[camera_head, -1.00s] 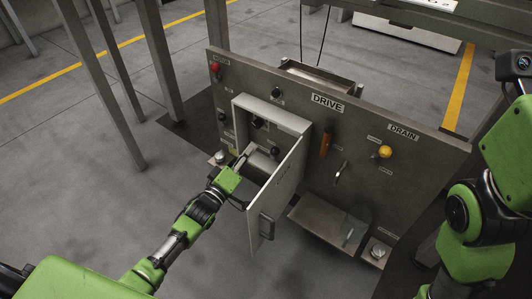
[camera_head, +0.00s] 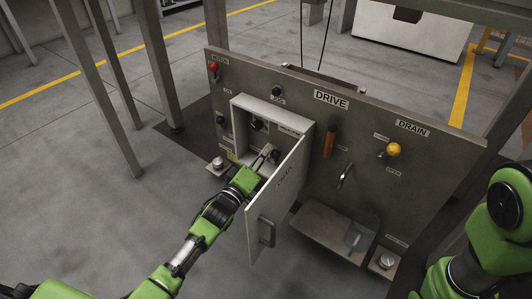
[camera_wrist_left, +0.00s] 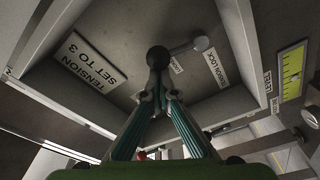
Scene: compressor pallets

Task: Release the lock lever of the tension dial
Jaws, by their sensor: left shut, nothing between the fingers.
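The open cabinet (camera_head: 240,103) on the panel holds a black round dial (camera_head: 257,125). Lower inside it is a lock lever with a black ball knob (camera_head: 275,156). A label there seems to read "TENSION LOCK" (camera_wrist_left: 211,62). My left gripper (camera_head: 266,157) is inside the cabinet, shut and empty; it also shows in the left wrist view (camera_wrist_left: 158,92). Whether the fingertips touch the ball is unclear. My right gripper is out of view.
The cabinet door (camera_head: 277,203) stands open just right of my left gripper. The panel (camera_head: 440,143) also carries an orange handle (camera_head: 329,142), a yellow knob (camera_head: 393,149) and a red knob (camera_head: 213,66). A small shelf (camera_head: 325,228) juts out below. Floor is clear at left.

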